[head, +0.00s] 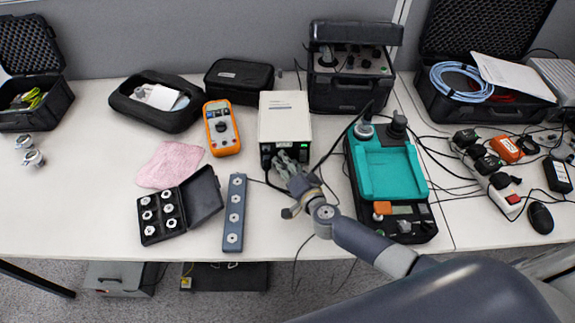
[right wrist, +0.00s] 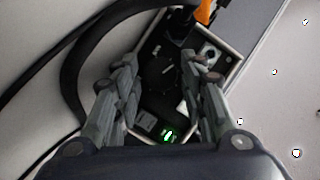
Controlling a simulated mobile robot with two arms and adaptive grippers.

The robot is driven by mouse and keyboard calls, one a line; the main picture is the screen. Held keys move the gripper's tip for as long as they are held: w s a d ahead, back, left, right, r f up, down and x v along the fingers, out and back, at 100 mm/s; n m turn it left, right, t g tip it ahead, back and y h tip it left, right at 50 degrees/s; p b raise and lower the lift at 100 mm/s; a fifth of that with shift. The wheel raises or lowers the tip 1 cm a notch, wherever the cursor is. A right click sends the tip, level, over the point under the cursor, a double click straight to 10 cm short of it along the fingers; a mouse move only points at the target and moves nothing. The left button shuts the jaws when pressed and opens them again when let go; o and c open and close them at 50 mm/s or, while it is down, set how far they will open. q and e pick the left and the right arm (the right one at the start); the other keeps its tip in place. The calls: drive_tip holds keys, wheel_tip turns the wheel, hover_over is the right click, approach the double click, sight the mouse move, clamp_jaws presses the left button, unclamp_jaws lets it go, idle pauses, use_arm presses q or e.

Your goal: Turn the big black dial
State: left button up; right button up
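A white box-shaped instrument (head: 285,117) stands at the middle of the table, its dark front panel facing me. My right gripper (head: 288,168) is at the front of this panel and hides part of it in the head view. In the right wrist view, the front panel (right wrist: 145,118) carries a large dark, round shape that looks like the black dial (right wrist: 162,75). My right gripper's fingers (right wrist: 166,80) are apart on either side of it; I cannot tell whether they touch it. A green lit switch (right wrist: 168,135) shows below. My left gripper is not in view.
An orange multimeter (head: 222,128) lies left of the instrument. A teal-topped device (head: 392,172) stands close on the right. A grey bar (head: 235,212) and an open black case (head: 180,207) lie front left. Black cables run around the instrument.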

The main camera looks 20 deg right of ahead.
drive_tip(key=c, duration=0.8)
drive_tip(key=shift+f+b, duration=0.2)
drive_tip(key=shift+b, duration=0.1)
drive_tip(key=m+b, duration=0.1)
drive_tip(key=b, duration=0.2)
drive_tip(key=m+t+y+b, duration=0.1)
drive_tip(key=m+b, duration=0.1)
drive_tip(key=b, duration=0.1)
drive_tip(key=shift+s+f+t, duration=0.1)
drive_tip(key=shift+f+t, duration=0.2)
drive_tip(key=shift+f, duration=0.05)
drive_tip(key=shift+r+m+b, duration=0.25)
drive_tip(key=shift+m+b, duration=0.35)
drive_tip(key=shift+b, duration=0.35)
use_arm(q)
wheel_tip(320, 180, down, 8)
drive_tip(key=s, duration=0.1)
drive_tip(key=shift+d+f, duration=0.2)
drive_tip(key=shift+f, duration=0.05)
use_arm(e)
drive_tip(key=o, duration=0.8)
